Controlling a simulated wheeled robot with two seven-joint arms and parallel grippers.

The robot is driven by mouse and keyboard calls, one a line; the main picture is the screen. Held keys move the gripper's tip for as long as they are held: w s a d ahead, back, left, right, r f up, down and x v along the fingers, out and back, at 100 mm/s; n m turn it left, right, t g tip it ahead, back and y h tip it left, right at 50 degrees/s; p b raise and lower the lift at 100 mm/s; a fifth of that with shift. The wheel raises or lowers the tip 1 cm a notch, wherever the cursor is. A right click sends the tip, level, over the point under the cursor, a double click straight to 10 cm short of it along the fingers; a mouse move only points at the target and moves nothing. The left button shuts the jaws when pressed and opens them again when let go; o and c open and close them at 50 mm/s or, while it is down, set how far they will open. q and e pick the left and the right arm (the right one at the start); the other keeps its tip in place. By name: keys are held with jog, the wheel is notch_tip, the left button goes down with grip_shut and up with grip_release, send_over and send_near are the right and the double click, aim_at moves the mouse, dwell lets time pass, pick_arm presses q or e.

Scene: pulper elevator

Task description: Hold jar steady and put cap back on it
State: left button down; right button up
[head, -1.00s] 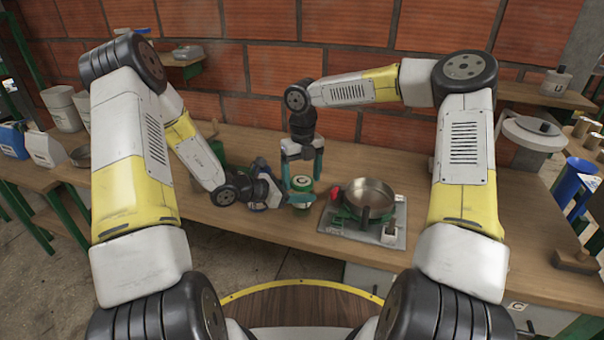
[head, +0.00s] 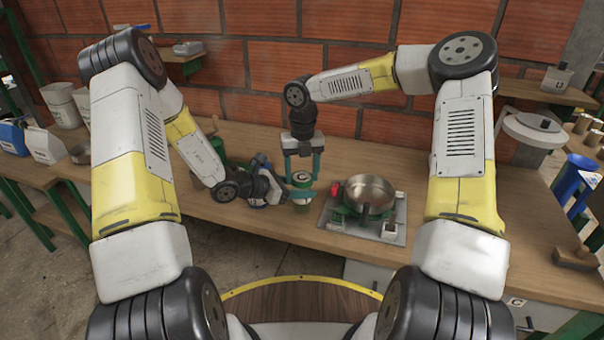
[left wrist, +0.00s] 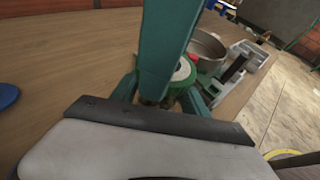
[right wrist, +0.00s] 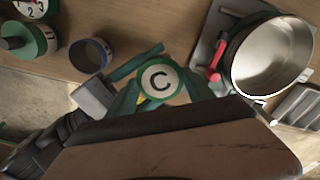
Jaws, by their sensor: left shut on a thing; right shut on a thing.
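The green jar (head: 301,208) stands upright at the workbench's middle, left of the hot plate. Its cap (head: 301,179), green with a white top, is at the jar's mouth; I cannot tell whether it is fully seated. My right gripper (head: 302,175) points down from above and is shut on the cap. My left gripper (head: 303,192) reaches in low from the left and is shut on the jar. The left wrist view shows the cap (left wrist: 181,70) partly behind a teal finger.
A metal pan (head: 370,190) sits on a hot plate (head: 394,228) just right of the jar. A blue-rimmed cup (right wrist: 91,55) and a green bottle (right wrist: 22,40) stand near my left gripper. The brick wall is behind. Bare bench lies in front.

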jog(key=o, duration=1.6)
jog(key=shift+c, duration=0.2)
jog(key=shift+r, duration=2.3)
jog(key=shift+c, duration=0.4)
